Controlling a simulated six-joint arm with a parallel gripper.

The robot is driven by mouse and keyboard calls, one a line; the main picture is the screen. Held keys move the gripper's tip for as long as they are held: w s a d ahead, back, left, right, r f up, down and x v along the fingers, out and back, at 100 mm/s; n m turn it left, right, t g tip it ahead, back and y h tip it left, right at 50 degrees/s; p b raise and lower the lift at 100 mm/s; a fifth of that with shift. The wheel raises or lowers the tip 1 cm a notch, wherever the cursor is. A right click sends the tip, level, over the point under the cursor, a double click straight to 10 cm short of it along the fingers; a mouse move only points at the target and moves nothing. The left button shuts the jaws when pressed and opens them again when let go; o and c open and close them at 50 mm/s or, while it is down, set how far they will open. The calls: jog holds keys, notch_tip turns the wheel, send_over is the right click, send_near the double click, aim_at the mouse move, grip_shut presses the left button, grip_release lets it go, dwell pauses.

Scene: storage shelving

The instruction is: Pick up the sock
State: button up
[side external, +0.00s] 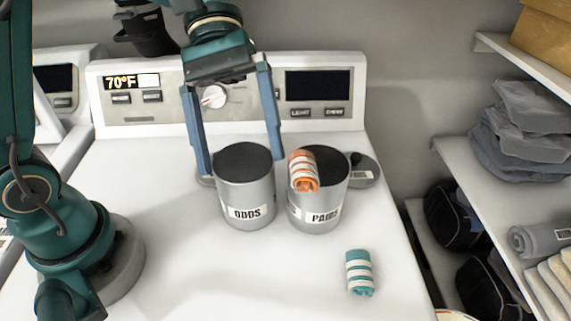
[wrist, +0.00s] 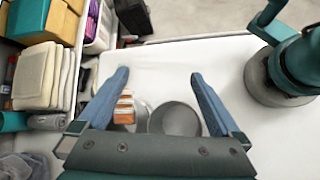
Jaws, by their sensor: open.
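An orange-and-white striped rolled sock (side external: 303,171) is at the left part of the PAIRS can's (side external: 318,215) mouth; I cannot tell what supports it. In the wrist view this sock (wrist: 124,110) is beside the left finger. The grey ODDS can (side external: 246,207) is left of the PAIRS can. My gripper (side external: 241,165) is open, pointing down, with its fingers around the ODDS can's mouth in the side view. Nothing is held between its fingers (wrist: 159,73).
A dark-topped lid (side external: 364,170) lies behind the PAIRS can. The control panel (side external: 320,100) rises behind the cans. Shelves with folded clothes (side external: 520,120) and dark bags (side external: 455,215) stand at the right.

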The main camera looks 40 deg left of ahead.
aim_at(293, 153)
jog(key=w+f+n+h, duration=0.1)
jog(key=w+n, duration=0.1)
jog(key=w, duration=0.1)
jog(key=w+f+n+h, duration=0.1)
jog(key=w+n+h, duration=0.1)
jog(key=w+a+f+n+h, duration=0.1)
jog(key=w+n, duration=0.1)
jog(key=w, duration=0.1)
jog(key=shift+w+f+g+h, duration=0.3)
jog(key=shift+f+g, duration=0.1)
jog(key=shift+w+a+f+n, duration=0.1)
jog(key=shift+w+f+n, duration=0.2)
jog(key=shift+w+f, duration=0.05)
jog(key=shift+x, duration=2.45)
grip_shut()
